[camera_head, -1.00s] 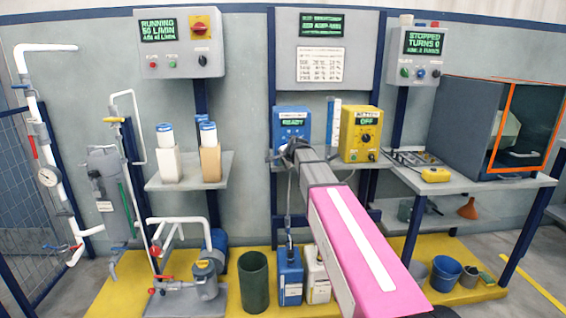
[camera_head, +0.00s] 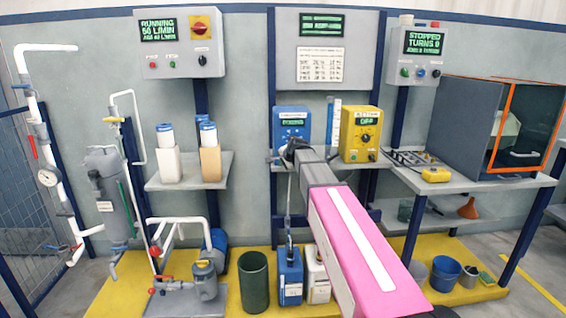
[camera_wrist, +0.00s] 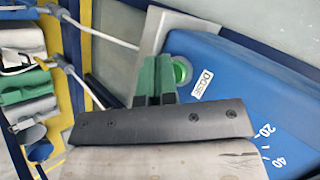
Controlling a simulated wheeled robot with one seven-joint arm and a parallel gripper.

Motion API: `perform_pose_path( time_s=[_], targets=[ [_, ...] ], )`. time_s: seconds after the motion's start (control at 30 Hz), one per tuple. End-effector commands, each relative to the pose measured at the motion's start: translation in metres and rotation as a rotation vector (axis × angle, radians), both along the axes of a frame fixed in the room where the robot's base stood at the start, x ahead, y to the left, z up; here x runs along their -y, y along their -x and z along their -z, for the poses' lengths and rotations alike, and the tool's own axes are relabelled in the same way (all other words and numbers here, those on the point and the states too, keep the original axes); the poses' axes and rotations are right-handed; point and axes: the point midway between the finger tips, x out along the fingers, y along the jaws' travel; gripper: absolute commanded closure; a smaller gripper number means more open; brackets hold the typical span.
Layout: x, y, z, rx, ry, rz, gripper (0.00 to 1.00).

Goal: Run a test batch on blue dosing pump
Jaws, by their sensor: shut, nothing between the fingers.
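The blue dosing pump (camera_head: 292,113) stands on the middle shelf with a lit display, whose small word is hard to read. In the wrist view its blue face (camera_wrist: 235,75) fills the right side, with a green button (camera_wrist: 182,70) beside a white "DOSE" label (camera_wrist: 202,84) and part of a dial scale. My gripper (camera_wrist: 160,82) has its green fingers shut and empty, right at the button; I cannot tell whether they touch it. In the head view my gripper (camera_head: 290,150) is at the pump's lower front, and my arm hides part of it.
Blue (camera_head: 290,278) and white (camera_head: 316,275) canisters stand below. A shelf with bottles (camera_head: 190,172) is on the left. A wall panel (camera_head: 423,55) reads "STOPPED".

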Motion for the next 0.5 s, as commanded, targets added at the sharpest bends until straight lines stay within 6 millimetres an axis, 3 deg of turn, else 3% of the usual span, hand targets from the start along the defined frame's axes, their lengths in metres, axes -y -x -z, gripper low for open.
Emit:
perform_pose_path(
  time_s=[0.5],
  targets=[
    [-0.0001,0.0093,0.0001,0.0,0.0,0.0,1.0]
  ],
)
